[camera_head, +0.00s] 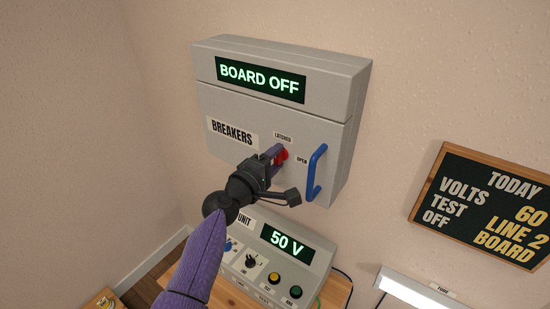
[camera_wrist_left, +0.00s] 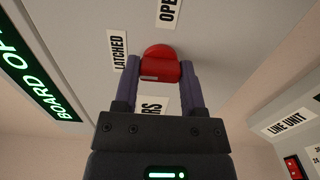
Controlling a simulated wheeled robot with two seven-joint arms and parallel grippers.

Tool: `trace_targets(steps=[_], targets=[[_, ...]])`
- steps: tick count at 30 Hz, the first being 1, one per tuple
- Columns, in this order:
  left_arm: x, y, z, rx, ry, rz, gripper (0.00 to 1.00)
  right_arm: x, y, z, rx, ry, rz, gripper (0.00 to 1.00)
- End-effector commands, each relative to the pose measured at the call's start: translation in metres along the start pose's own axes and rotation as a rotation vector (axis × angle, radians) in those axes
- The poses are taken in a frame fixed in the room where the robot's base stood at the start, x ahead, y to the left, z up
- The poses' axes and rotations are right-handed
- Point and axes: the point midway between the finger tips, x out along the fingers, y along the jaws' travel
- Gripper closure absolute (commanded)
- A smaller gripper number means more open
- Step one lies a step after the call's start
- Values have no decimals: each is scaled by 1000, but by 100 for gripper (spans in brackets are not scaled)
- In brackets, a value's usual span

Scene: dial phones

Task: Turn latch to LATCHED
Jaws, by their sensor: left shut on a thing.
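The red latch (camera_head: 284,156) is on the front door of the grey breaker box (camera_head: 225,103), left of the blue handle. It also shows in the left wrist view (camera_wrist_left: 160,52). My left gripper (camera_head: 277,154) is shut on the latch, with one purple finger on each side of its grip. The label LATCHED (camera_head: 283,136) is above the latch and the label OPEN (camera_head: 302,160) is to its right. A short white mark shows on the latch in the wrist view. I cannot tell surely which label it faces. My right gripper is not in view.
The blue door handle (camera_head: 316,172) sticks out just right of my left gripper. The box display (camera_head: 260,79) reads BOARD OFF. Below stands a line unit (camera_head: 318,262) showing 50 V. A chalkboard (camera_head: 485,205) hangs at the right.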

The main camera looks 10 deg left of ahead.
Motion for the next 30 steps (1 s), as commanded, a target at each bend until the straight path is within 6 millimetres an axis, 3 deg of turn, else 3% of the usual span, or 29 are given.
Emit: trace_targets(steps=[14,15,20,30], targets=[[0,-2,0,-14,-1,-4,100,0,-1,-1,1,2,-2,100],[0,-2,0,-14,-1,-4,45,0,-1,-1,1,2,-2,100],[0,-1,0,-13,-1,-3,12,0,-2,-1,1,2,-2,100],[-5,0,0,-12,0,-1,12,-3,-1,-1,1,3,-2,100]])
